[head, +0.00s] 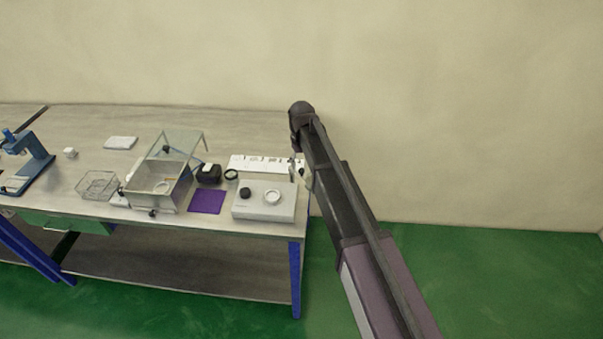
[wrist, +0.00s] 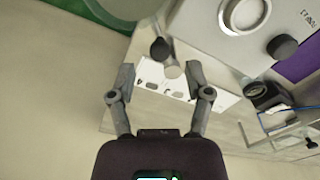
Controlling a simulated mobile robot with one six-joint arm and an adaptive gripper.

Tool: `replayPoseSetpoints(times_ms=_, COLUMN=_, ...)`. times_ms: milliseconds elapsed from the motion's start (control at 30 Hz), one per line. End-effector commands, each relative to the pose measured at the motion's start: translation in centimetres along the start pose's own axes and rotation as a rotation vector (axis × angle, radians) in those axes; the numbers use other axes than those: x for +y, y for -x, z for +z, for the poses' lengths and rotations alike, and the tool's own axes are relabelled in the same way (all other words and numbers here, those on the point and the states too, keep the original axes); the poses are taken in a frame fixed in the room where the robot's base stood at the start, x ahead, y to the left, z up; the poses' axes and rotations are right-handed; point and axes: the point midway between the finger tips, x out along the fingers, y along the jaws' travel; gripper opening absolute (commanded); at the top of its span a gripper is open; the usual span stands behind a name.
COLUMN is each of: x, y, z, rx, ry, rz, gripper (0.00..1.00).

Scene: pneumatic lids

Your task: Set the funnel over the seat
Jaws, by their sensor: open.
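The seat is likely the pale ring (head: 272,197) on top of a white box-shaped device (head: 250,210) near the bench's right end. The ring also shows at the top of the wrist view (wrist: 243,14). My gripper (wrist: 157,74) is open, fingers spread, to the right of the device in the head view. Just beyond the fingertips, in the wrist view, is a small pale cylindrical piece (wrist: 172,71) with a dark round part (wrist: 159,49) beside it. It may be the funnel, but I cannot tell its shape. Nothing is visibly held between the fingers.
A black knob (head: 245,192) sits on the device. Behind is a white strip (head: 265,163) with dark marks. To the left are a purple mat (head: 207,202), a black item (head: 208,173), a lidded clear box (head: 150,196) and a blue stand (head: 30,165). The bench ends just right of the device.

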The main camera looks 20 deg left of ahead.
Motion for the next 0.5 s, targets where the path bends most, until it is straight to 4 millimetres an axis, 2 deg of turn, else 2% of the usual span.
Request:
replayPoseSetpoints(times_ms=33, x=0.0, y=-0.8, z=0.0, rx=0.0, ry=0.0, rz=0.0, gripper=0.65)
replayPoseSetpoints(times_ms=200, x=0.0, y=-2.0, z=0.0, rx=0.0, ry=0.0, rz=0.0, gripper=0.65)
replayPoseSetpoints(times_ms=500, x=0.0, y=-3.1, z=0.0, rx=0.0, ry=0.0, rz=0.0, gripper=0.65)
